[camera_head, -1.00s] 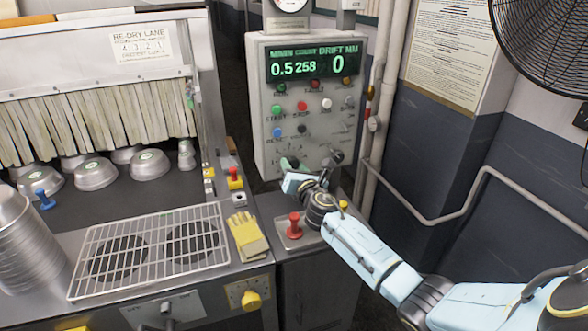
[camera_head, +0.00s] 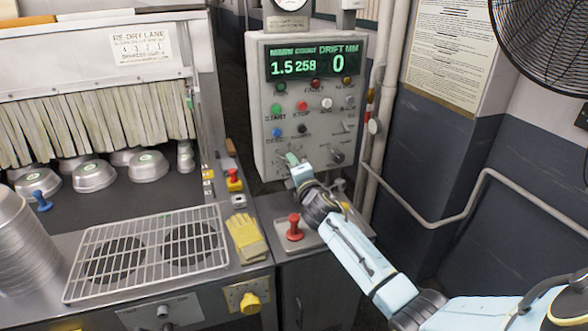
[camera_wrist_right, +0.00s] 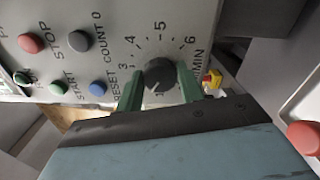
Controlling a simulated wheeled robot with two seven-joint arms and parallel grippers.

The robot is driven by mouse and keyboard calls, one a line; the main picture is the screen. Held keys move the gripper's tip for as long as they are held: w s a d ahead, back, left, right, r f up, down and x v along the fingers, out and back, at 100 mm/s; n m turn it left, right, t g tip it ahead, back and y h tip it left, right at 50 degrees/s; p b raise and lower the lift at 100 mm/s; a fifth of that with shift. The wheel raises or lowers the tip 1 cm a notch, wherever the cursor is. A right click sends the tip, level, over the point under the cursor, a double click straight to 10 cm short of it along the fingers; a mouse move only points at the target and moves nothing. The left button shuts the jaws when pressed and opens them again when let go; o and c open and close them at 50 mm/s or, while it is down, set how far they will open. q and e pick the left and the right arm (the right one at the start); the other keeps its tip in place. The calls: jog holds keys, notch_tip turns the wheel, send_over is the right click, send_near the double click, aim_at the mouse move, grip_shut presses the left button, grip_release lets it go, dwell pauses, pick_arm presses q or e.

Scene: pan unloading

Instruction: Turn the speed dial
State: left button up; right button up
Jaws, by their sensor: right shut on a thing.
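The speed dial (camera_wrist_right: 160,74) is a round dark knob on the grey control panel (camera_head: 262,120), ringed by a numbered scale in the right wrist view. My right gripper (camera_wrist_right: 158,84) has its green fingers on either side of the knob and is shut on it. In the head view my right gripper (camera_head: 292,159) reaches the panel's lower left and mostly hides the dial. The green display (camera_head: 312,63) reads 1.5, 258 and drift 0. My left gripper is not in view.
A second dark knob (camera_head: 337,156) sits right of the gripper. Coloured buttons, including a red one (camera_head: 302,106), are above. A red mushroom button (camera_head: 294,228) stands below on the ledge. A pipe (camera_head: 385,90) runs along the panel's right.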

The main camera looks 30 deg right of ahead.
jog(key=m+p, duration=0.2)
jog(key=m, duration=1.8)
jog(key=shift+m, duration=0.4)
jog(key=o, duration=1)
jog(key=shift+c, duration=0.2)
jog(key=shift+s, duration=0.1)
